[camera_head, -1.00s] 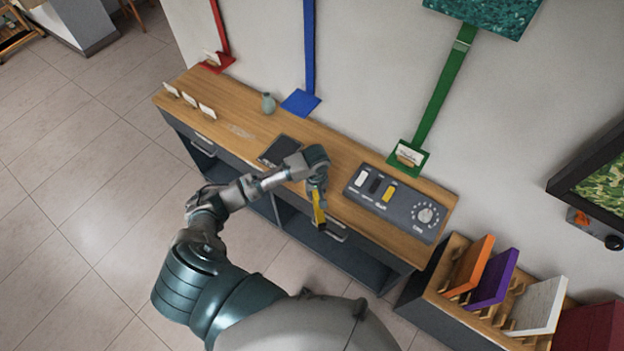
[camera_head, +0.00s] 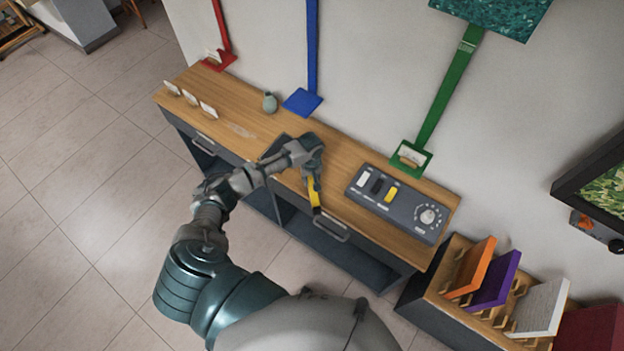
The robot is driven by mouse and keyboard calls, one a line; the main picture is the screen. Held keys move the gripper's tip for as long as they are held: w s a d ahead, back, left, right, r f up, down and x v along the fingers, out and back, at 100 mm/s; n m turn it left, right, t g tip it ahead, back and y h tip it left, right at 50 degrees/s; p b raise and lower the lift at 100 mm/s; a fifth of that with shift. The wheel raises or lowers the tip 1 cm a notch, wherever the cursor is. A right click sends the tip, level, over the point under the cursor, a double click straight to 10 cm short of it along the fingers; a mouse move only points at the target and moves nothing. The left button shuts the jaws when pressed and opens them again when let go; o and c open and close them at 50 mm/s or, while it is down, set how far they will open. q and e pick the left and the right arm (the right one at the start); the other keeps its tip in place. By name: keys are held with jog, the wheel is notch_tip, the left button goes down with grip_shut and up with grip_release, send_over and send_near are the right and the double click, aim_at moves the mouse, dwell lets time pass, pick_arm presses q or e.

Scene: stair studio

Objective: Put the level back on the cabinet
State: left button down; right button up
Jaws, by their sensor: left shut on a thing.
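The level (camera_head: 314,193) is a short yellow bar with a dark end, in the middle of the head view. My left gripper (camera_head: 311,178) is shut on it and holds it pointing down, over the front edge of the cabinet. The cabinet (camera_head: 341,170) has a wooden top and a grey front with drawers and open shelves. I cannot tell whether the level touches the top. My right gripper is not in view.
On the cabinet stand a control panel (camera_head: 398,203) with switches and a dial, a dark flat pad (camera_head: 274,147), a small vase (camera_head: 269,102) and several white cards (camera_head: 190,98). A rack with coloured panels (camera_head: 494,281) stands at the lower right.

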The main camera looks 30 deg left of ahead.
aim_at(312, 179)
pick_arm(q)
jog(key=c, duration=1)
grip_release()
jog(key=shift+a+f, duration=0.1)
jog(key=shift+a, duration=0.1)
jog(key=shift+o, duration=0.5)
jog(key=shift+a, duration=0.15)
jog(key=shift+d, duration=0.25)
jog(key=r, duration=0.6)
jog(key=shift+d, duration=0.4)
notch_tip(312, 179, up, 6)
jog(key=shift+a+r, duration=0.15)
jog(key=shift+a, duration=0.05)
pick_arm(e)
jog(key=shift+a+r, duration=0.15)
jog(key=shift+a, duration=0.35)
